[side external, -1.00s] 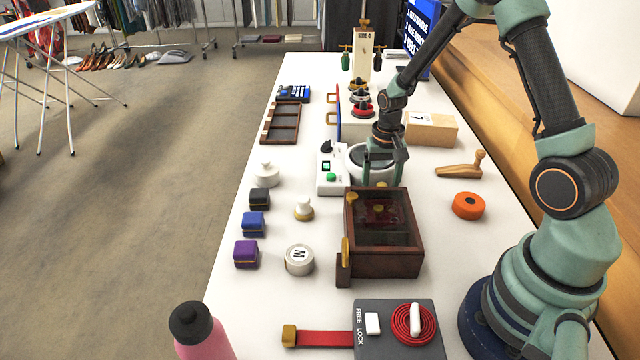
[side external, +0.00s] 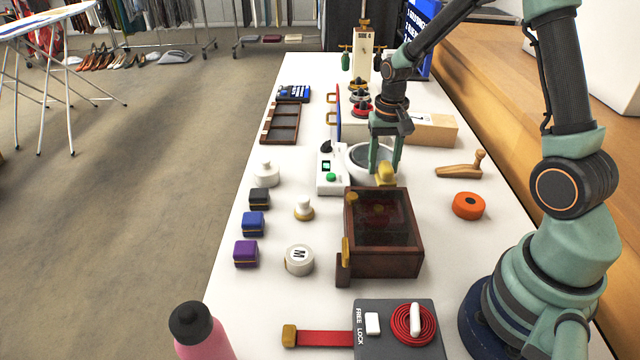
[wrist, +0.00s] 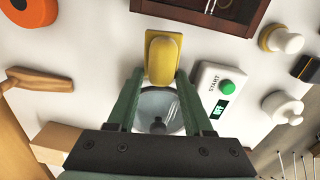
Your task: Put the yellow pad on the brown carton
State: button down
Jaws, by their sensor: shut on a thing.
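In the wrist view, the pad (wrist: 163,58) sits between the fingertips of my gripper (wrist: 162,76). The brown carton (side external: 433,130) is a plain box behind and to the right of my gripper, apart from the pad. In the wrist view, part of the carton (wrist: 52,142) shows at lower left.
The wooden box with a glass lid (side external: 383,235) stands in front of the pad. A white bowl (side external: 362,170) is behind the fingers, with a white START-button device (side external: 331,172) to its left.

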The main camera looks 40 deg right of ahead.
notch_tip(320, 180, up, 13)
jog(key=s+a+f+n, duration=0.1)
jog(key=s+a+n, duration=0.3)
jog(key=a+n, duration=0.3)
jog(key=a, duration=0.5)
jog(key=shift+s+n, duration=0.35)
jog(key=shift+n, duration=0.05)
jog(key=shift+w+f, duration=0.1)
jog(key=m, duration=0.9)
send_near(382, 184)
jog(key=w+d+f, duration=0.2)
jog(key=f, duration=0.1)
jog(key=d+f, duration=0.2)
jog(key=shift+w+f, duration=0.2)
jog(key=shift+w, duration=0.2)
jog(key=f, duration=0.4)
jog(key=shift+d+f, duration=0.2)
jog(key=shift+d, duration=0.05)
jog(key=shift+f, duration=2)
jog(key=shift+f, duration=0.1)
